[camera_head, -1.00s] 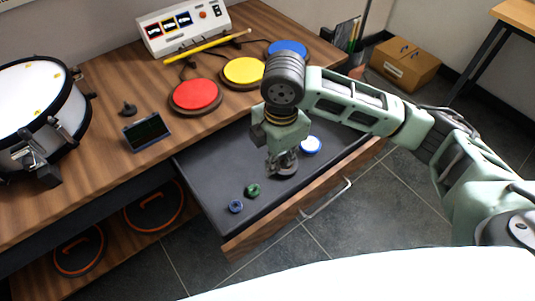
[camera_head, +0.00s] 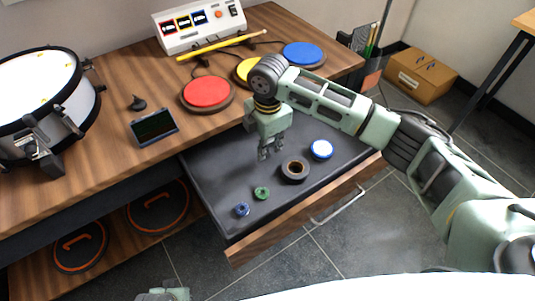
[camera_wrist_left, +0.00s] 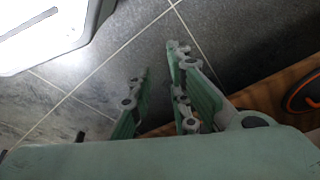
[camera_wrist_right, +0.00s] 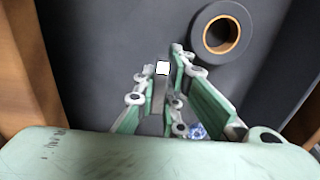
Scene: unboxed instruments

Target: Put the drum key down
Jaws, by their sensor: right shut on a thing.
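My right gripper (camera_head: 269,153) points down over the open drawer (camera_head: 225,212), to the left of a black tape roll (camera_head: 295,170). In the right wrist view its fingers are shut on the drum key (camera_wrist_right: 162,88), a small grey metal piece with a bright square end. In the head view the key is too small to make out between the fingers. I cannot tell whether it touches the drawer floor. My left gripper (camera_wrist_left: 157,88) is open and empty over the floor tiles. Only a bit of it shows at the bottom of the head view.
The drawer also holds a blue-and-white disc (camera_head: 321,149), a green ring (camera_head: 261,193) and a blue ring (camera_head: 242,210). A drum (camera_head: 45,95), a dark small screen (camera_head: 154,126) and coloured pads (camera_head: 207,92) stand on the tabletop.

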